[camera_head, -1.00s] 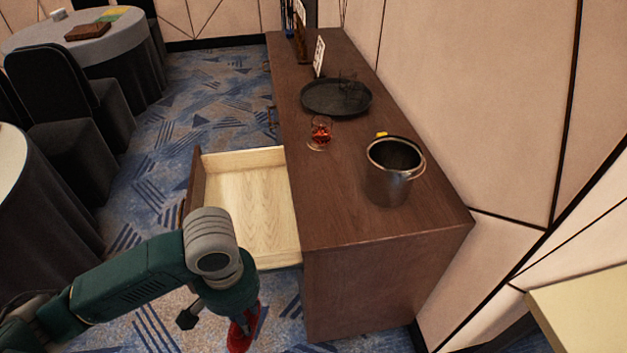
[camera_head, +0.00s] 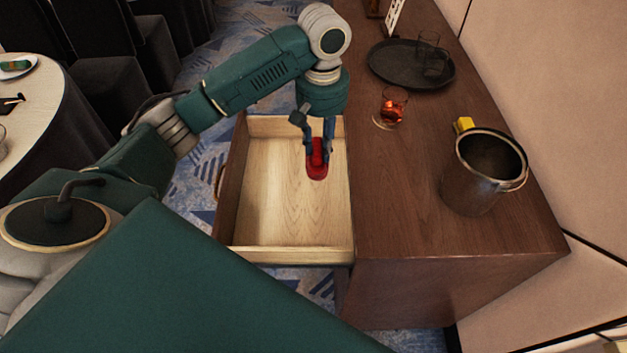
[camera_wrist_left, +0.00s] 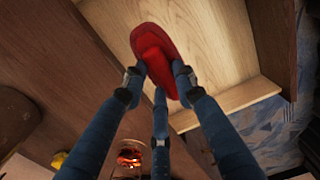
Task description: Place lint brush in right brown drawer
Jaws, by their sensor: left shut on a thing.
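The red lint brush (camera_head: 317,166) is held in my left gripper (camera_head: 318,148), which is shut on it. Gripper and brush hang over the open brown drawer (camera_head: 290,252), towards its right side by the cabinet. The drawer's pale wooden inside looks empty. In the left wrist view the lint brush (camera_wrist_left: 155,58) sits between the blue fingers, with the pale drawer floor behind it. I cannot tell whether the brush touches the floor. My right gripper is not in view.
The brown cabinet (camera_head: 420,215) carries a metal bucket (camera_head: 470,190), a glass with red-orange drink (camera_head: 391,106), a yellow object (camera_head: 464,124) and a dark round tray (camera_head: 400,70) with glasses. A round table (camera_head: 50,95) stands at the left.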

